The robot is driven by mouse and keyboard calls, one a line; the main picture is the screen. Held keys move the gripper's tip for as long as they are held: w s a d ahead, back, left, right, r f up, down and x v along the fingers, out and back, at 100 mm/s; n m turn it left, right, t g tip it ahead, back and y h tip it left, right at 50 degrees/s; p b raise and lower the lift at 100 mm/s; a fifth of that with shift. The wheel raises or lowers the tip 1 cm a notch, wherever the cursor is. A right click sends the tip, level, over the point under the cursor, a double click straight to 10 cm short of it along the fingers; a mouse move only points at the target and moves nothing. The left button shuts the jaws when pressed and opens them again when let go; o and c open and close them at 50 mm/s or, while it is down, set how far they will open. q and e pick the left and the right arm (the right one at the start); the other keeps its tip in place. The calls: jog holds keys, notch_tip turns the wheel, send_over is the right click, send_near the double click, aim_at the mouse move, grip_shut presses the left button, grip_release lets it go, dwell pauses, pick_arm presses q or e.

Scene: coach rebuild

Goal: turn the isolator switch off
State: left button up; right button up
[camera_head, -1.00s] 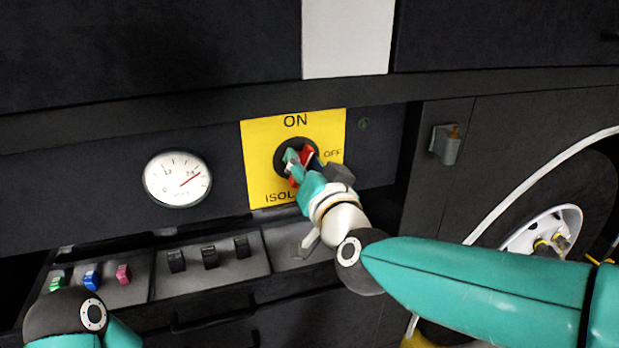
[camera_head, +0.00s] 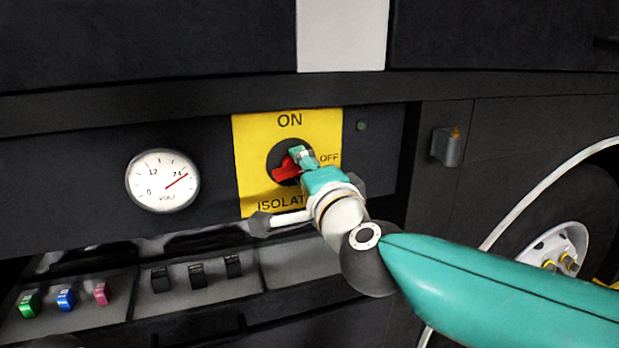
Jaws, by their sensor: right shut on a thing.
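The isolator switch is a red handle (camera_head: 284,173) on a round black base, set in a yellow plate (camera_head: 250,160) marked ON at the top and OFF at the right. My right gripper (camera_head: 301,158) is shut on the red handle and covers its right part. The visible part of the handle slants down to the left, closer to level than upright, so its line runs roughly towards OFF. The gripper and wrist hide part of the lettering at the bottom of the plate. My left gripper is out of view.
A round voltmeter (camera_head: 162,180) left of the plate has its red needle just past 24. Below are black switches (camera_head: 197,275) and green, blue and pink ones (camera_head: 66,299). A small grey bracket (camera_head: 447,146) and a wheel (camera_head: 555,247) are at the right.

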jog(key=shift+w+d+m+b, duration=0.15)
jog(key=shift+m+b, duration=0.1)
jog(key=shift+m, duration=0.35)
jog(key=shift+s+d+m+b, duration=0.1)
jog(key=shift+m+b, duration=0.1)
jog(key=shift+m, duration=0.4)
jog(key=shift+f, duration=0.1)
jog(key=o, duration=1.1)
jog(key=shift+w+d+f, duration=0.1)
jog(key=shift+w, duration=0.05)
jog(key=shift+o, duration=0.2)
jog(key=shift+a, duration=0.2)
